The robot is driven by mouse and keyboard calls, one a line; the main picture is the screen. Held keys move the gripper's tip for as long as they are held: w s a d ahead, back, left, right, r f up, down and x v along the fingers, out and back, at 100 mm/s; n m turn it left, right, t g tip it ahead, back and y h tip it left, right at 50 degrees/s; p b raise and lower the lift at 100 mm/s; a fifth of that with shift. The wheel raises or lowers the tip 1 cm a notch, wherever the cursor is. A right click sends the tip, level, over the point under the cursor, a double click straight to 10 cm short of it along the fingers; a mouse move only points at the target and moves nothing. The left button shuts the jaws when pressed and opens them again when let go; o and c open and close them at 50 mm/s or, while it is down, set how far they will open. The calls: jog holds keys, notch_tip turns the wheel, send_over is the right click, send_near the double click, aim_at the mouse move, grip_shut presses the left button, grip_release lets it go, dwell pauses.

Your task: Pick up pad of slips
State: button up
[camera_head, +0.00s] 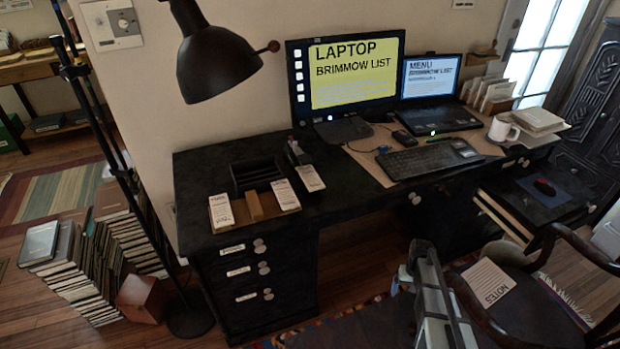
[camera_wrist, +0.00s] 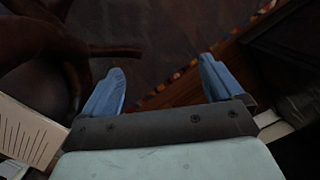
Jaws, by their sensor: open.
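Several white pads of printed slips lie at the left end of the black desk: one at the front left (camera_head: 221,213), one in the middle (camera_head: 285,195) and one farther back (camera_head: 310,178). I cannot tell which one the task names. A pad marked NOTES (camera_head: 487,283) lies on the chair seat, and a lined pad shows at the left edge of the wrist view (camera_wrist: 25,132). My gripper (camera_wrist: 160,85) is open and empty, its two blue fingers wide apart over the floor and rug edge. It is below desk height, in front of the desk, away from the desk pads.
The black desk (camera_head: 345,200) carries a monitor (camera_head: 352,75), laptop (camera_head: 432,85), keyboard (camera_head: 428,160) and white mug (camera_head: 503,127). A wooden block (camera_head: 254,206) stands between two slip pads. A lamp (camera_head: 205,60) hangs above. The chair (camera_head: 530,310) and open drawer (camera_head: 540,197) are at right.

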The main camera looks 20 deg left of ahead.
jog(key=w+a+r+n+t, duration=0.1)
jog(key=w+a+r, duration=0.2)
jog(key=w+r, duration=0.75)
jog(key=w+a+r+n+t, duration=0.1)
jog(key=w+a+r+n, duration=0.1)
jog(key=w+r, duration=0.8)
jog(key=w+a+r+n+t, duration=0.1)
jog(key=w+a+r, duration=0.35)
jog(key=r, duration=0.95)
jog(key=s+a+r+n, duration=0.1)
jog(key=s+a+r, duration=0.3)
jog(key=a, duration=0.7)
jog(key=s+a+r+g, duration=0.1)
jog(key=s+a+r, duration=0.3)
jog(key=a, duration=0.8)
jog(key=s+a+r+n, duration=0.1)
jog(key=s+a+r, duration=0.1)
jog(key=s+a, duration=0.65)
send_over(310, 177)
jog(key=f, duration=0.7)
jog(key=shift+s+a+f, duration=0.15)
jog(key=shift+a+f, duration=0.05)
jog(key=shift+f, duration=0.15)
jog(key=shift+w+d+f, duration=0.1)
jog(key=shift+w+f, duration=0.05)
jog(key=shift+f, duration=1.25)
jog(key=shift+w+d+f, duration=0.1)
jog(key=shift+f, duration=1.3)
jog(key=c, duration=1.2)
